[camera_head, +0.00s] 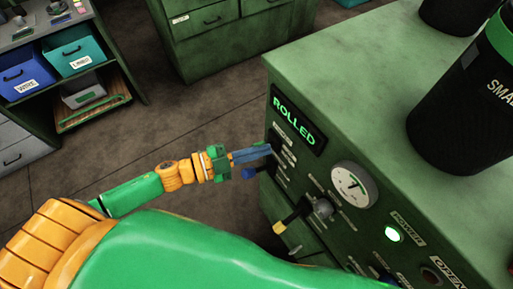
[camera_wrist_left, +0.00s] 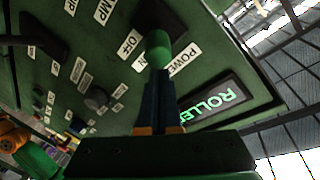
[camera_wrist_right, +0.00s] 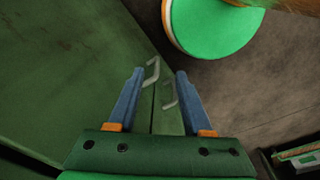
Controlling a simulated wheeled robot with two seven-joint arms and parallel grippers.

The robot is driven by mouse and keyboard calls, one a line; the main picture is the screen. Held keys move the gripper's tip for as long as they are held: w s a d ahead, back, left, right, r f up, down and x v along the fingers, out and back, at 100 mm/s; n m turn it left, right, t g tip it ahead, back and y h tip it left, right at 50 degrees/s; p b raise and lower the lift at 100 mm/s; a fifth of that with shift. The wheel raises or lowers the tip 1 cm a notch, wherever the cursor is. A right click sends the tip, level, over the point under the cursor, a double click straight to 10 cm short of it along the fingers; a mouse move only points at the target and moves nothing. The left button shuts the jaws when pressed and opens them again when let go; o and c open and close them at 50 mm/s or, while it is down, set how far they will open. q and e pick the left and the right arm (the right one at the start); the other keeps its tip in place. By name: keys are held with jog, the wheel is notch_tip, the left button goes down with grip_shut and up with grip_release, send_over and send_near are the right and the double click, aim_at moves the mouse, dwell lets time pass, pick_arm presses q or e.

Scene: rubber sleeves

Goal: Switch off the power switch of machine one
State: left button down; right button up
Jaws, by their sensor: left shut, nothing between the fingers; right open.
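The green machine (camera_head: 330,110) has a slanted control panel with a lit display reading ROLLED (camera_head: 298,120). The left wrist view shows a switch with a green tip (camera_wrist_left: 158,48), beside labels reading POWER (camera_wrist_left: 184,60) and OFF (camera_wrist_left: 130,42). My left gripper (camera_head: 268,150) is shut and empty at the panel's left end, below the display. In the left wrist view its fingertips (camera_wrist_left: 160,78) are at the green tip; I cannot tell if they touch. In the head view the switch is hidden by the fingers. My right gripper (camera_wrist_right: 160,72) is open and empty.
The panel also holds a gauge (camera_head: 354,184), a yellow-tipped lever (camera_head: 290,217) and a lit green lamp (camera_head: 392,233). Dark cylinders (camera_head: 465,110) stand on top. A shelf with blue bins (camera_head: 27,75) is at the far left. Floor between is clear.

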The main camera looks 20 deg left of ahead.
pick_arm(q)
jog(key=shift+w+a+f, duration=0.15)
jog(key=shift+a+f, duration=0.2)
jog(key=shift+a, duration=0.15)
